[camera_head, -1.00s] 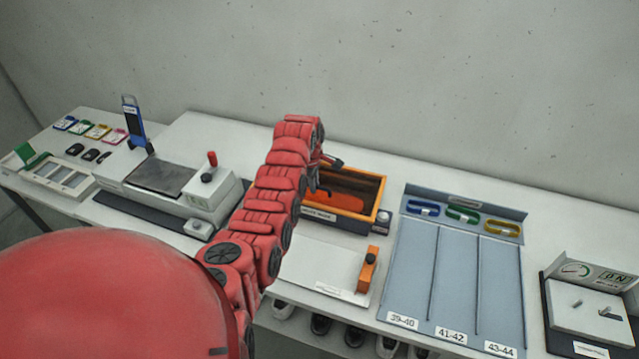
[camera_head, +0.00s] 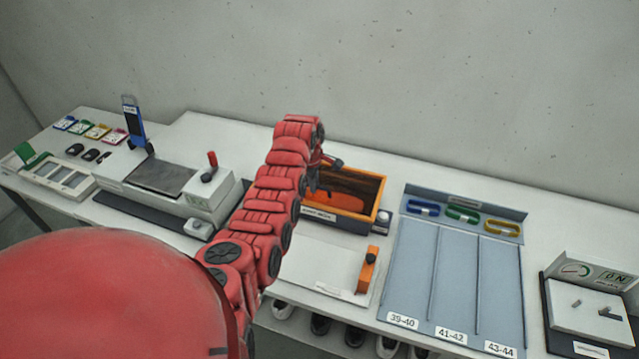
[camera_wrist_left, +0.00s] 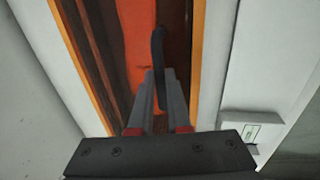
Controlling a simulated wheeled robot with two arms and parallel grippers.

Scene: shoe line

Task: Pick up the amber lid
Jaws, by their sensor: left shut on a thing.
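An orange, amber-like panel (camera_head: 352,204) lies inside the orange-rimmed box (camera_head: 378,200) at the middle of the table, and I take it for the amber lid. It also shows in the left wrist view (camera_wrist_left: 137,45), with a thin dark curved strip (camera_wrist_left: 159,50), seemingly its handle, standing over it. My left gripper (camera_head: 320,182) is at the left part of the box, and the arm hides that side. In the left wrist view its fingers (camera_wrist_left: 159,82) are shut on the dark strip. Whether the lid is lifted is unclear. My right gripper is out of view.
A white plate with an orange clamp (camera_head: 367,270) lies in front of the box. A small dark jar (camera_head: 383,220) stands at its right corner. A blue-grey sorting tray (camera_head: 457,275) lies further right, a machine (camera_head: 165,180) to the left. The wall is behind.

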